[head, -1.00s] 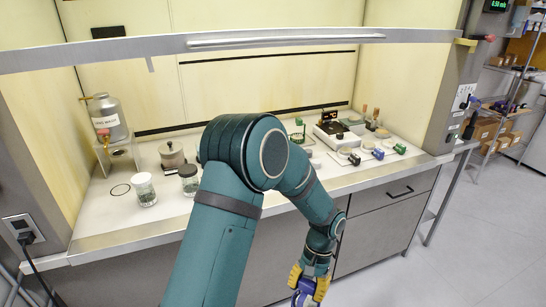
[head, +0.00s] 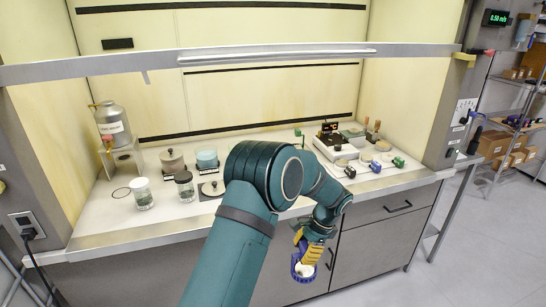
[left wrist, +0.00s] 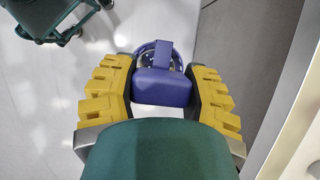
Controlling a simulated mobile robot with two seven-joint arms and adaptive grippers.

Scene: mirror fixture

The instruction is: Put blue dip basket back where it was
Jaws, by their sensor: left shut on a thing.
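The blue dip basket (head: 303,268) hangs from my left gripper (head: 312,247) in front of the bench's lower cabinets, below the worktop edge. In the left wrist view, the yellow fingers of my left gripper (left wrist: 165,90) close on the basket's blue grip block (left wrist: 163,88) from both sides. The basket's round rim shows just beyond the block. Something pale shows inside the basket in the head view, too small to make out. My right gripper is not in view.
The sash rail (head: 270,55) crosses above. Open floor (head: 470,240) lies to the right.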

